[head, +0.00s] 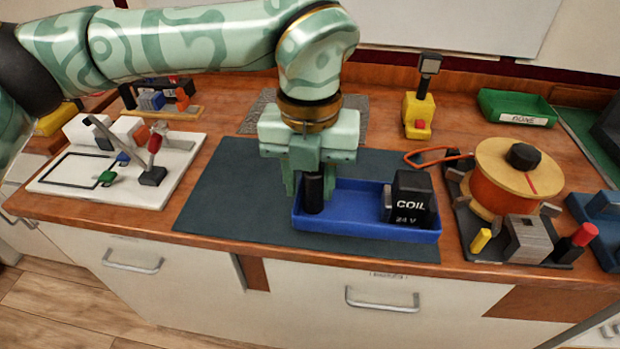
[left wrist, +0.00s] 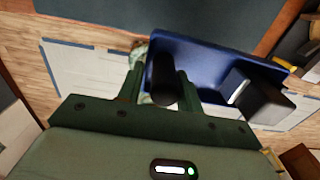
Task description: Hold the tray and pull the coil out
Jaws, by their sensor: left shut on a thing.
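The blue tray (head: 365,229) lies on the dark mat near the counter's front edge, and it also shows in the left wrist view (left wrist: 205,62). A black upright handle (head: 313,204) stands at the tray's left end. My left gripper (head: 311,186) points down and is shut on this handle, one finger on each side; the left wrist view shows the handle (left wrist: 163,76) between the fingers. The black coil (head: 411,193), marked "COIL 24 V", sits in the tray's right part with a grey piece on its left side. It also shows in the left wrist view (left wrist: 264,101). My right gripper is not in view.
The dark mat (head: 235,195) is clear left of the tray. A white board (head: 110,185) with small parts stands left. A wire spool (head: 510,180) on a dark base stands close to the tray's right. A yellow device (head: 418,112) and a green "DONE" bin (head: 515,107) stand behind.

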